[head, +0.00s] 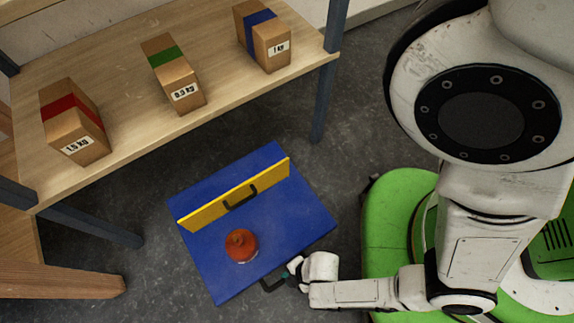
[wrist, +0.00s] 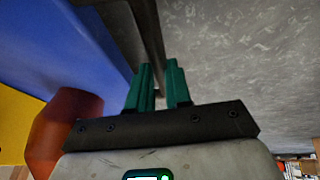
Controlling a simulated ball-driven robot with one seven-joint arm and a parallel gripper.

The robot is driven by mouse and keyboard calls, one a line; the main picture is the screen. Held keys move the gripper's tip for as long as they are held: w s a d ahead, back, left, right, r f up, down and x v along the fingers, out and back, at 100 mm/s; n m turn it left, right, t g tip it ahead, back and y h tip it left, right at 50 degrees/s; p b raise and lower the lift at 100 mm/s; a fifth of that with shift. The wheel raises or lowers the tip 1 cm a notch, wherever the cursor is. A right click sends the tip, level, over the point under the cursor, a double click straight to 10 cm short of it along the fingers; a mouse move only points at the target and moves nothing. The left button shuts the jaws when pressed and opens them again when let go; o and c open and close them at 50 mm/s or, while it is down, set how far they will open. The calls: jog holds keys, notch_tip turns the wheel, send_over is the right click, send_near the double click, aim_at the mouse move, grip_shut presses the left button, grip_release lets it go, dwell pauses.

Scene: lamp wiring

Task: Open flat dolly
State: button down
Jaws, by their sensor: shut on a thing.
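The flat dolly (head: 290,215) is a blue platform on the floor in the middle of the head view. A yellow panel (head: 205,211) with a black handle (head: 240,197) stands up across its top. A second black handle (head: 272,287) sticks out from the dolly's near edge. My gripper (head: 287,275) is at this handle, shut on it. In the wrist view the green fingers (wrist: 158,85) close on the dark handle bar (wrist: 143,40), beside the blue dolly (wrist: 75,45). The fingertips are small in the head view.
A red-orange round object (head: 241,245) sits on the dolly in front of the yellow panel. A wooden shelf (head: 115,100) behind carries three weight-labelled boxes (head: 263,36). Its dark legs (head: 322,105) reach the floor. Grey floor (head: 170,285) is bare left of the dolly.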

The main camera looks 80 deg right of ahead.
jog(key=shift+a, duration=0.1)
jog(key=c, duration=1.1)
grip_release()
jog(key=shift+o, duration=0.2)
jog(key=shift+r, duration=0.1)
